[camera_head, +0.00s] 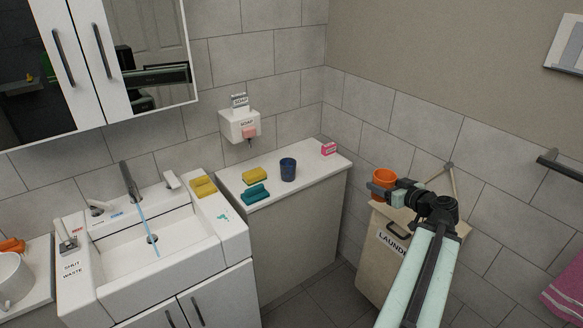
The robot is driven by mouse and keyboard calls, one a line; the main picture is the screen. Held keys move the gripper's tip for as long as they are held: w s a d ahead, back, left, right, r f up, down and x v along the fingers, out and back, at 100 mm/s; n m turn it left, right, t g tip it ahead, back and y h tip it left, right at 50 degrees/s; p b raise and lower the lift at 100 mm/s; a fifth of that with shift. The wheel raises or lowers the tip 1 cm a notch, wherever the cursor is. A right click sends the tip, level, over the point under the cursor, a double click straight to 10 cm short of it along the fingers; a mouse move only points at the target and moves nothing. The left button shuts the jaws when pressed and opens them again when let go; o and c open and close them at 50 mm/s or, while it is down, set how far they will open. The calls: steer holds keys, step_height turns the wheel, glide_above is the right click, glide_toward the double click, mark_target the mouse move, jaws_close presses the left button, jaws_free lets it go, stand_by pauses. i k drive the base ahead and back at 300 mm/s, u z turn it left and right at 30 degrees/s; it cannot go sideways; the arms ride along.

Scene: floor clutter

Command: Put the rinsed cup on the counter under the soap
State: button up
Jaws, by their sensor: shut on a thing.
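My gripper (377,190) is shut on an orange cup (385,176), which is upright in front of the right wall, over the laundry box. My gripper hides part of the cup's lower side. The counter (310,168) is to the left of the cup, with the soap dispenser (240,126) on the tiled wall above its back left. A dark blue cup (288,170) stands upright on the counter, right of the dispenser.
A yellow sponge (255,175), a teal sponge (256,194) and a pink box (329,148) lie on the counter. A wooden laundry box (385,270) stands below my arm. At left, water runs from the tap (130,182) into the sink (175,250).

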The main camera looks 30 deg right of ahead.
mark_target(312, 169)
steer(key=u, duration=0.05)
steer(key=i, duration=1)
steer(key=z, duration=0.05)
